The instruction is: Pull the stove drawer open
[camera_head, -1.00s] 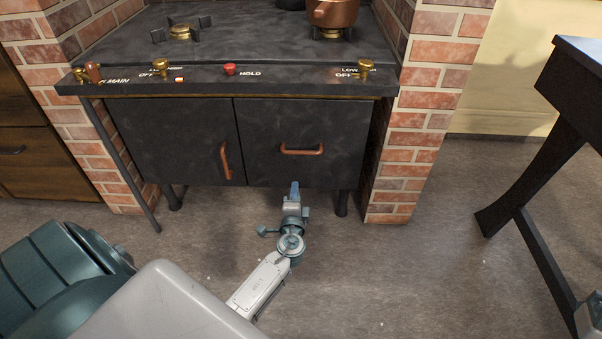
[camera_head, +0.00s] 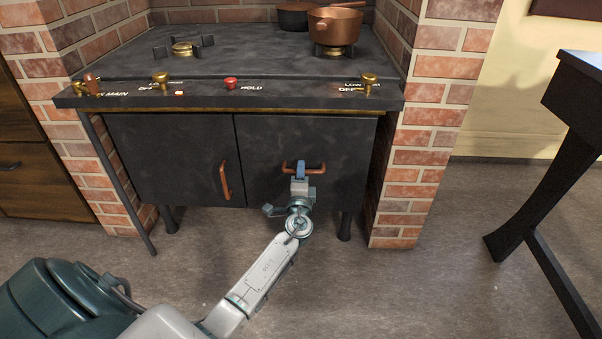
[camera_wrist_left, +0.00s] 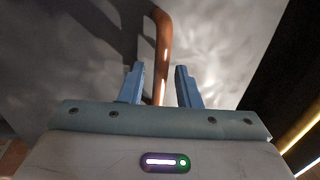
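The black stove has a drawer front (camera_head: 345,150) on its right side with a horizontal copper handle (camera_head: 319,166). My left gripper (camera_head: 300,168) is at the handle's left half in the head view. In the left wrist view the copper handle (camera_wrist_left: 162,50) runs between the two blue fingers of my left gripper (camera_wrist_left: 160,86). The fingers stand apart, with a gap on each side of the bar, so the gripper is open around or just in front of it. The drawer front looks flush with the stove. My right gripper is not in view.
A left door (camera_head: 170,160) with a vertical copper handle (camera_head: 224,181) is beside the drawer. Brick pillars (camera_head: 420,150) flank the stove. A copper pot (camera_head: 336,24) stands on top. A dark table (camera_head: 560,140) is at the right. The floor before the stove is clear.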

